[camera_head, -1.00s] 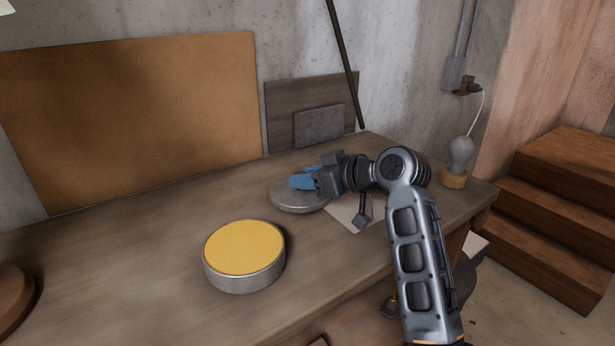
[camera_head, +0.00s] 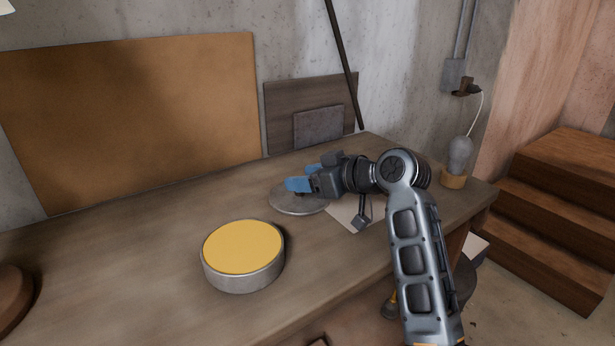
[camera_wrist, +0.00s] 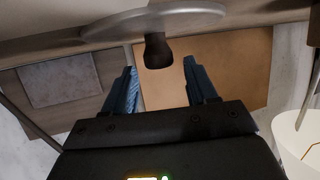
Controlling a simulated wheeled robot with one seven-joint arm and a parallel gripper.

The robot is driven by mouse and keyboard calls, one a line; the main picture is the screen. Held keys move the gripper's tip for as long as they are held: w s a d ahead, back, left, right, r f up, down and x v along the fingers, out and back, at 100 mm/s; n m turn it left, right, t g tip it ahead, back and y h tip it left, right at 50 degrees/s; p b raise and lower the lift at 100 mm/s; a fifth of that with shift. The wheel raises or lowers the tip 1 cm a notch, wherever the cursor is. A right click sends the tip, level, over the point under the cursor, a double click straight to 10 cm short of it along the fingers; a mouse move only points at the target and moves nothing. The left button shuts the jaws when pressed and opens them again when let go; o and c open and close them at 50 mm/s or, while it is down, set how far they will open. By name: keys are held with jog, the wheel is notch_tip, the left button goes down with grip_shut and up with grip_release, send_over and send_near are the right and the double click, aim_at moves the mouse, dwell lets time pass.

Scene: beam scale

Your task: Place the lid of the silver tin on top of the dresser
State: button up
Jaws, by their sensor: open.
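The silver tin (camera_head: 243,275) stands on the dresser (camera_head: 130,275) at the front, with a flat yellow top surface showing. Its round grey lid (camera_head: 290,205) lies flat on the dresser behind and to the right of the tin. My gripper (camera_head: 300,177) is open, low over the lid. In the wrist view, which appears upside down, the lid (camera_wrist: 150,22) is at the top. Its dark knob (camera_wrist: 157,52) stands between the two spread fingers (camera_wrist: 160,66), with a visible gap on each side. My wrist hides part of the lid's right side in the head view.
A lamp with a bulb (camera_head: 460,155) stands at the dresser's right end. A pale sheet (camera_head: 352,212) lies under my arm. Boards lean on the wall behind, including a large orange-brown one (camera_head: 130,115).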

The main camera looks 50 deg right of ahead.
jog(key=shift+s+f, duration=0.1)
jog(key=shift+f, duration=0.85)
jog(key=shift+r+p, duration=0.3)
jog(key=shift+r, duration=0.1)
jog(key=shift+s+r, duration=0.15)
jog(key=r+v, duration=0.1)
jog(key=v, duration=1)
jog(key=shift+r, duration=0.2)
